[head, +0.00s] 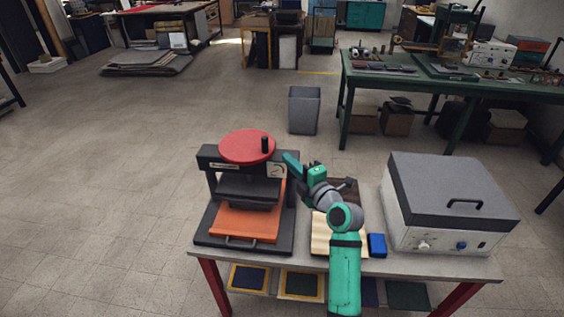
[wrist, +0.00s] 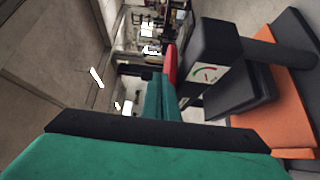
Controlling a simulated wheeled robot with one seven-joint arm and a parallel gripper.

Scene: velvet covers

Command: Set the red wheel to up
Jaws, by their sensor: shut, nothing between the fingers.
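The red wheel (head: 247,146) lies flat on top of a black press (head: 222,160), with a black upright knob (head: 265,144) near its right edge. In the wrist view the wheel (wrist: 170,63) shows only as a thin red edge beyond my fingers. Below it, the press has a dark plate (head: 248,190) over an orange bed (head: 235,222). A dial with a red arc (wrist: 205,73) is on the press frame. My gripper (head: 291,159) is shut and empty, just right of the wheel and knob. Contact with the wheel or knob cannot be told.
A pale box with a grey lid (head: 455,185) stands at the table's right. A wooden board (head: 325,238) and a blue block (head: 377,246) lie by my arm. Framed pieces (head: 300,285) sit on the shelf below. A grey bin (head: 303,110) stands behind; floor at left is clear.

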